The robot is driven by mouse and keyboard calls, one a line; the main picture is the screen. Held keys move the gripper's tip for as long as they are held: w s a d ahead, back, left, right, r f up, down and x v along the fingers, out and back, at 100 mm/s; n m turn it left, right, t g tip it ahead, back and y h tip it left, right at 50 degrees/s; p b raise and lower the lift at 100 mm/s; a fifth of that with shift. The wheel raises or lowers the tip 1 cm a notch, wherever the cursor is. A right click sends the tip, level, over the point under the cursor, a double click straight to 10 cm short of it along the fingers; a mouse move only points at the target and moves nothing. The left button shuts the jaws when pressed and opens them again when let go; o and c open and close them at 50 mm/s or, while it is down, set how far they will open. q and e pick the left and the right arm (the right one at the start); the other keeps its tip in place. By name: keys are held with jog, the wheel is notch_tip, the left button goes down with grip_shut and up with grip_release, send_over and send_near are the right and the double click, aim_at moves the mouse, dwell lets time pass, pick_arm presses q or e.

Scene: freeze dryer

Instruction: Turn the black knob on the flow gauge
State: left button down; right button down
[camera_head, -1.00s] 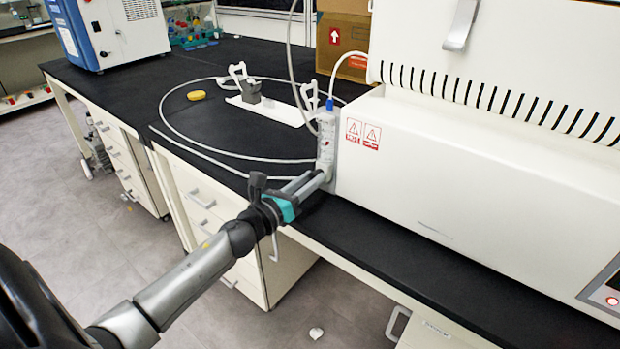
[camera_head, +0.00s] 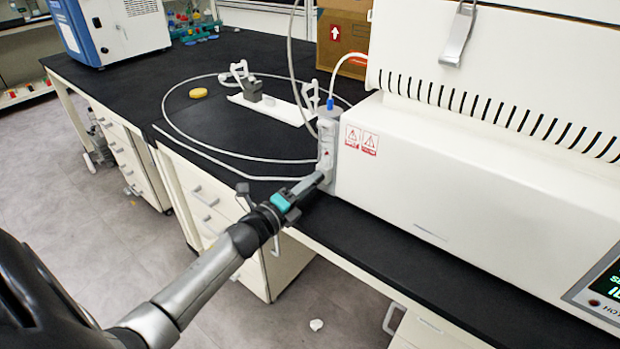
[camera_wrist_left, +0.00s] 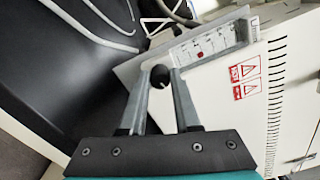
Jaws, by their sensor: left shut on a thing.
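The flow gauge (camera_head: 327,135) is a small clear upright block at the left end of the white machine, with a blue fitting on top. It also shows in the left wrist view (camera_wrist_left: 208,42), tilted in the picture, with a small red mark on its scale. The black knob (camera_wrist_left: 160,76) sits at the gauge's lower end, between the fingertips of my left gripper (camera_wrist_left: 160,82). My left gripper (camera_head: 318,180) is shut on the knob, which it hides in the head view. My right gripper is not in view.
The white machine (camera_head: 450,175) stands just right of the gauge. A loop of pale tubing (camera_head: 205,148), a white stand (camera_head: 285,112) and a yellow disc (camera_head: 198,93) lie on the black bench. A cardboard box (camera_head: 345,40) stands behind.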

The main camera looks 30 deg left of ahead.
pick_arm(q)
jog(key=shift+d+n+p, duration=0.1)
jog(key=shift+n+p, duration=0.35)
jog(key=shift+n, duration=0.55)
jog(key=n+p, duration=0.1)
jog(key=n, duration=0.1)
jog(key=shift+n, duration=0.4)
jog(key=shift+n+p, duration=0.5)
jog(key=shift+n, duration=0.4)
jog(key=shift+n+p, duration=0.4)
jog(key=shift+n, duration=0.5)
jog(key=n+p, duration=0.1)
jog(key=n, duration=0.1)
jog(key=shift+n, duration=0.3)
jog(key=n+p, duration=0.1)
jog(key=n, duration=0.1)
jog(key=shift+f+n, duration=0.1)
jog(key=shift+n, duration=1)
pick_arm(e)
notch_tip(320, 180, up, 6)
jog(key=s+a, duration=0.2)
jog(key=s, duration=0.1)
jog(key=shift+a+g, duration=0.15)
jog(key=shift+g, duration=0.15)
